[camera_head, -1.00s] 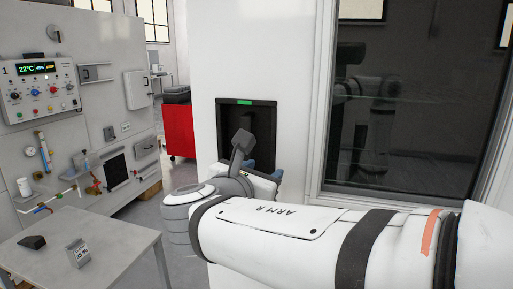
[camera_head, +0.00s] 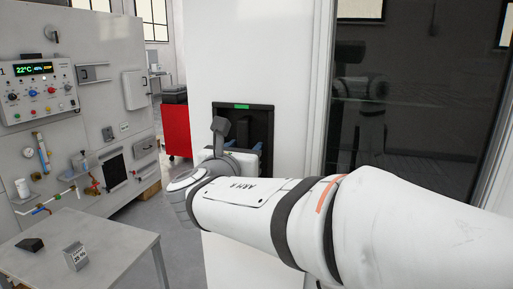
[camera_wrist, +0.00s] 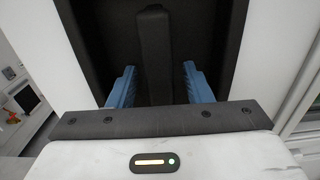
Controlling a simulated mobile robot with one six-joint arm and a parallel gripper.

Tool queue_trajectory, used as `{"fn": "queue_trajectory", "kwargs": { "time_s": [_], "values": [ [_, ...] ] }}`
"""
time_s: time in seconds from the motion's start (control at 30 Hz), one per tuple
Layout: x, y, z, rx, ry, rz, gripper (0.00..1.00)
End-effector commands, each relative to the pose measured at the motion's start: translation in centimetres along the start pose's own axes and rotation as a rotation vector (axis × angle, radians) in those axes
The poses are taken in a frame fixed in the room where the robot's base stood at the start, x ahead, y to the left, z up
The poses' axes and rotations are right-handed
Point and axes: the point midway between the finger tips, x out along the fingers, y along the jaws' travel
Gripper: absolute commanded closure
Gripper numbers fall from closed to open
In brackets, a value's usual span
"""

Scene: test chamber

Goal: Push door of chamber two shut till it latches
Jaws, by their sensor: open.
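A white panel (camera_head: 287,80) stands ahead with a dark recess (camera_head: 263,125) in it and a small green light (camera_head: 241,106) at the recess's top. A dark upright bar (camera_wrist: 154,50) runs down inside the recess in the wrist view. To the right is a large dark glass pane (camera_head: 430,120) in a pale frame. I cannot tell which part is the door of chamber two, or whether it is latched. My gripper (camera_wrist: 160,86) is open, its blue fingers pointing into the recess on either side of the bar. Contact with the bar cannot be told.
A small grey table (camera_head: 105,245) at lower left holds a dark block and a small labelled block (camera_head: 76,256). A wall panel (camera_head: 100,50) marked 1 carries a control box (camera_head: 38,92) and pipes. A red cabinet (camera_head: 177,130) stands behind. Bare floor lies between.

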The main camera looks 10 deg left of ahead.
Motion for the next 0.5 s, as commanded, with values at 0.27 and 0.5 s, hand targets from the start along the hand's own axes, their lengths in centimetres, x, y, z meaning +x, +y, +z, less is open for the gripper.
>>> {"fn": "queue_trajectory", "kwargs": {
  "time_s": [0.27,0.5],
  "values": [
    [-0.01,-0.04,-0.02,0.0,0.0,-0.001,0.68],
    [0.01,-0.07,-0.02,0.0,0.001,-0.001,0.87]
  ]
}}
